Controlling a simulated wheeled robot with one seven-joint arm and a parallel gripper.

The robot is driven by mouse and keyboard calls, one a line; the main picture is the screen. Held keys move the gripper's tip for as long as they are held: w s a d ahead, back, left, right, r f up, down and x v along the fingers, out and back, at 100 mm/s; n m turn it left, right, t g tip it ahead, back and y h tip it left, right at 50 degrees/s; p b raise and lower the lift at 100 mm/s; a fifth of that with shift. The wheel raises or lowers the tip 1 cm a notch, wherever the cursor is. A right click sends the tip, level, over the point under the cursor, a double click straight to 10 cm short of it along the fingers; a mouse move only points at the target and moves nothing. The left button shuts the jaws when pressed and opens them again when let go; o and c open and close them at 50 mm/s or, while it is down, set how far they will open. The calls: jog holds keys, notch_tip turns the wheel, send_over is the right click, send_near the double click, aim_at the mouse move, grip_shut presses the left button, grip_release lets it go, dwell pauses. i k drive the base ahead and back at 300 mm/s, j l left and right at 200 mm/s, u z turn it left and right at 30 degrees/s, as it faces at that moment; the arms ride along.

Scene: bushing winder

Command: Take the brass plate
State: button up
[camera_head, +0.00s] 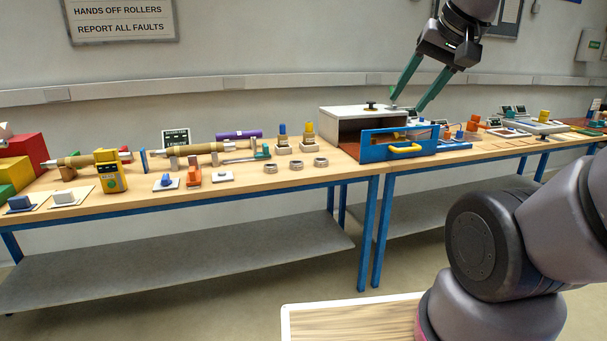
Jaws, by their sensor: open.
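I cannot pick out the brass plate with certainty at this size. A white-topped box (345,112) stands on the bench with its front open and a dark interior showing. A blue front panel (374,153) with a yellow handle (405,149) stands at the box's opening. A small black knob with a yellowish base (371,106) sits on the box top. My gripper (407,104) points down with its green fingers spread, empty, over or just behind the right part of the box. Its exact height above the box is unclear.
The wooden bench (235,180) runs along the wall. Left of the box are several metal rings (296,165), rollers, a yellow meter (110,171) and coloured blocks (27,148). Right of it are several small parts and trays (535,126). The lower grey shelf (180,248) is bare.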

aim_at(371, 108)
jog(key=i+l+z, duration=0.15)
jog(key=i+z, duration=0.75)
jog(key=i+j+z, duration=0.1)
jog(key=i+z, duration=0.2)
jog(key=z, duration=0.15)
jog(key=i+z, duration=0.35)
jog(key=i, duration=0.45)
jog(key=i+u, duration=0.35)
jog(key=i+l+u, duration=0.15)
jog(key=u, duration=0.25)
jog(key=i+u, duration=0.25)
jog(key=u, duration=0.2)
jog(key=i+l+u, duration=0.1)
jog(key=i+u, duration=0.15)
jog(key=u, duration=0.2)
jog(key=i+l+u, duration=0.2)
jog(key=u, duration=0.2)
jog(key=i+l+u, duration=0.25)
jog(key=u, duration=0.2)
